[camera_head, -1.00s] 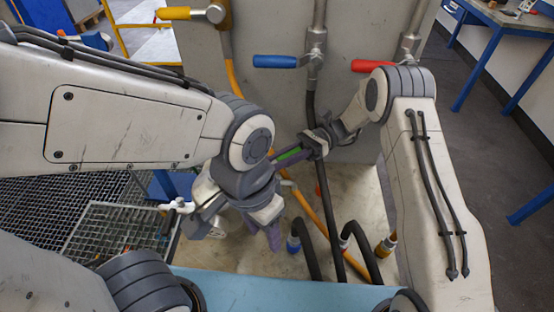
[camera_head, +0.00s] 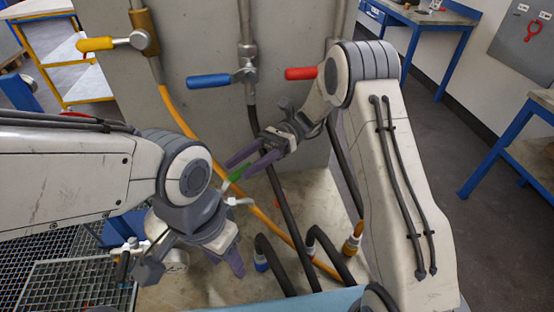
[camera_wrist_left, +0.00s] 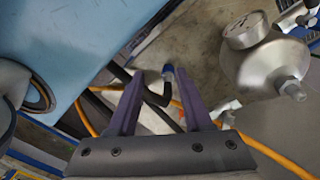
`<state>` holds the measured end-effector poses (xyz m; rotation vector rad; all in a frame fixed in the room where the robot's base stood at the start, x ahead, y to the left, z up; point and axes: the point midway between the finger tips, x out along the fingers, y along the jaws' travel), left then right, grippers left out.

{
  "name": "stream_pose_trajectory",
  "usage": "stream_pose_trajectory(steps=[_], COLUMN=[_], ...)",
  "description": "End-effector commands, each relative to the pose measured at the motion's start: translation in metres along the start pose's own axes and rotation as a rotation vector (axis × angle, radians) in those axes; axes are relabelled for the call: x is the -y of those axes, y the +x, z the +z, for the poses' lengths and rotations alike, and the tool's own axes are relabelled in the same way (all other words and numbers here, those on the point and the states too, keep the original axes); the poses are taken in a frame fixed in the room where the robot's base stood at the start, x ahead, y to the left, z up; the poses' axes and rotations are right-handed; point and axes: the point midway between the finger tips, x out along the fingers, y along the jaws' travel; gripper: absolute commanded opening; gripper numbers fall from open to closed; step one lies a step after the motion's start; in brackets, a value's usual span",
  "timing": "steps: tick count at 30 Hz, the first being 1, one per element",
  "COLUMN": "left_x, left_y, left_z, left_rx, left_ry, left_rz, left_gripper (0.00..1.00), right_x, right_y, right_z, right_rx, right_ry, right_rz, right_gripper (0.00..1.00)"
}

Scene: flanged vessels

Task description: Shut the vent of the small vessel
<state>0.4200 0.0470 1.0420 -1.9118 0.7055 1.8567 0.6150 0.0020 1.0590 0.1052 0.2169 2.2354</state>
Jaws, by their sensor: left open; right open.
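A silvery small vessel with a round gauge shows at the upper right of the left wrist view (camera_wrist_left: 262,68). In the head view it is mostly hidden behind my left gripper. A green lever (camera_head: 238,173) stands out above a pale fitting (camera_head: 238,201); I cannot tell whether it belongs to that vessel. My right gripper (camera_head: 236,168) is open, its purple fingertips right at the green lever. My left gripper (camera_head: 226,261) is open and empty, pointing down low over the floor plate. Its purple fingers also show in the left wrist view (camera_wrist_left: 159,80), left of the vessel.
Yellow (camera_head: 96,44), blue (camera_head: 208,80) and red (camera_head: 300,73) valve handles sit along the grey panel (camera_head: 200,110). Black hoses (camera_head: 274,190) and an orange hose (camera_head: 190,128) run down to the floor plate. Metal grating (camera_head: 75,290) lies at lower left.

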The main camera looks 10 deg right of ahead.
Motion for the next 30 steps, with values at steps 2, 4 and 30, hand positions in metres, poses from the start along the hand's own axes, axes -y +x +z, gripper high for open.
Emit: stream_pose_trajectory(steps=[2, 4, 30], left_x=[0.0, 0.0, 0.0], left_y=[0.004, 0.006, 0.003], left_z=[0.0, 0.0, 0.0], left_rx=[0.0, 0.0, 0.0], left_ry=[0.0, 0.0, 0.0], left_rz=[0.0, 0.0, 0.0], left_gripper=[0.5, 0.5, 0.0], right_x=[-0.018, -0.032, -0.081], right_y=[-0.008, -0.013, -0.023], right_z=[0.007, 0.012, 0.02], right_rx=[-0.002, -0.001, -0.086], right_ry=[-0.002, -0.001, -0.014], right_rz=[-0.005, -0.003, -0.008], right_gripper=[0.56, 0.56, 0.56])
